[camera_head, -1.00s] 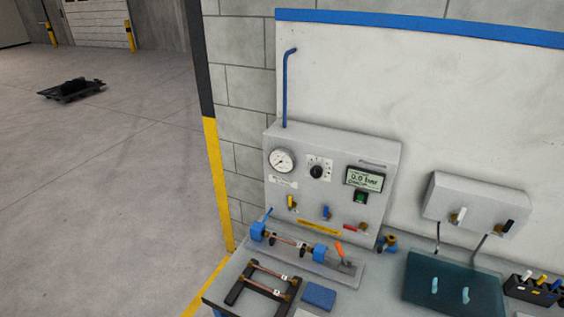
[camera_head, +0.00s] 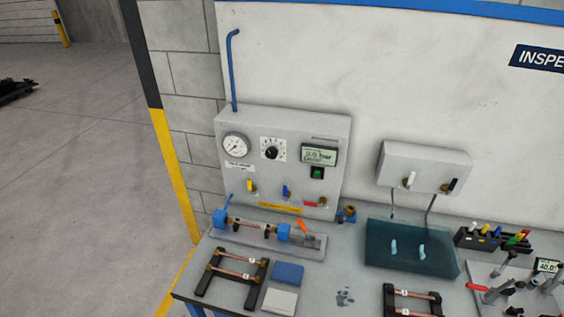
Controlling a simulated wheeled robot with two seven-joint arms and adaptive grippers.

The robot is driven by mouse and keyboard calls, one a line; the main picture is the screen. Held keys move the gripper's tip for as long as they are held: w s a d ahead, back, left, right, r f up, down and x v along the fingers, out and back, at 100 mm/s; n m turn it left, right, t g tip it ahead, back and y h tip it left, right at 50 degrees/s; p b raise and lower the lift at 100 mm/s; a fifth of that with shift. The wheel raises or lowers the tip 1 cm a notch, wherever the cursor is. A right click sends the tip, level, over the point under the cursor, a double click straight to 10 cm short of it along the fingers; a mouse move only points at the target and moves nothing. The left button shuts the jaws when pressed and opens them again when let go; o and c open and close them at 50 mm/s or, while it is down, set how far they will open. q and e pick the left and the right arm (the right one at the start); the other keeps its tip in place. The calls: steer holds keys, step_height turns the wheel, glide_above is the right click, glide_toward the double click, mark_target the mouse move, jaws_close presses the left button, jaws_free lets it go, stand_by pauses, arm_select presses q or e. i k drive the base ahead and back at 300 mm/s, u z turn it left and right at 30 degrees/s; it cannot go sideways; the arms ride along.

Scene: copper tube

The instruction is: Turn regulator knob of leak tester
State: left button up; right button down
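The leak tester (camera_head: 283,190) is a light grey box standing at the back left of the bench against the wall. Its black regulator knob (camera_head: 270,153) sits on a white scale plate, between the round pressure gauge (camera_head: 235,147) and the display (camera_head: 319,155). The display shows a bar reading, too blurred to read surely. A green switch (camera_head: 317,172) sits below the display. Yellow, blue and red valve levers line the lower front. In front of it, a copper tube (camera_head: 250,228) lies in a fixture with blue end blocks. Neither gripper is in view.
A black rack with copper tubes (camera_head: 231,278) and a blue pad (camera_head: 288,272) lie at the bench's front left. Space before the knob is clear.

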mark_target(271, 153)
steer(key=u, duration=0.3)
steer(key=k, duration=1)
steer(key=u, duration=1.5)
steer(key=i, duration=0.75)
steer(key=z, duration=0.8)
steer(key=i, duration=0.8)
steer(key=z, duration=0.9)
